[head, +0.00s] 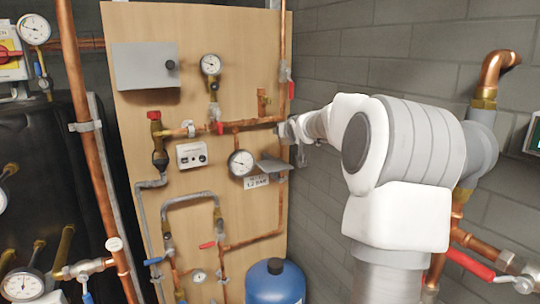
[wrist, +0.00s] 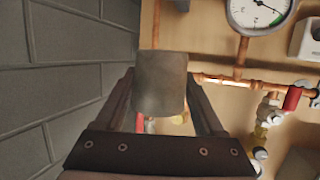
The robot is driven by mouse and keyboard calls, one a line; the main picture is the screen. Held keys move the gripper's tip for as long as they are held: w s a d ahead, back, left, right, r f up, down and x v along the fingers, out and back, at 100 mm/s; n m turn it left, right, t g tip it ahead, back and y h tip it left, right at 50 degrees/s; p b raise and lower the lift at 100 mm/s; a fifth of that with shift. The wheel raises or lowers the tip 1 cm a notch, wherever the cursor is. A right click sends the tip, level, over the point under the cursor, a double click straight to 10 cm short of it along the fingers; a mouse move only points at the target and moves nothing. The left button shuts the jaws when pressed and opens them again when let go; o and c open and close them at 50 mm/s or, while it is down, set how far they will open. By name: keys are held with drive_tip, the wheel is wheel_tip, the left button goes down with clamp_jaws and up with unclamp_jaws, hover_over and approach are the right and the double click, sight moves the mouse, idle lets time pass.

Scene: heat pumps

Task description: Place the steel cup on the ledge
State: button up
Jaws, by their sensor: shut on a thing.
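The steel cup (wrist: 160,92) shows in the wrist view as a plain dull-grey shape between the two dark fingers of my gripper (wrist: 160,78). The fingers are shut on its sides. I cannot pick out the ledge in the wrist view.
A gauge (wrist: 262,10) also shows in the wrist view. A block wall (head: 340,200) stands close on the right. A blue tank (head: 275,284) is below.

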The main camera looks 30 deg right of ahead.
hover_over(270, 163)
wheel_tip(270, 163, down, 6)
drive_tip(key=shift+w+r, duration=0.1)
drive_tip(key=shift+r, duration=0.1)
drive_tip(key=shift+f+p, duration=0.3)
drive_tip(key=shift+f, duration=1.65)
drive_tip(key=shift+f, duration=0.2)
drive_tip(key=o, duration=1.1)
drive_tip(key=shift+r, duration=0.2)
drive_tip(key=b+v, duration=0.3)
drive_tip(key=v, duration=0.9)
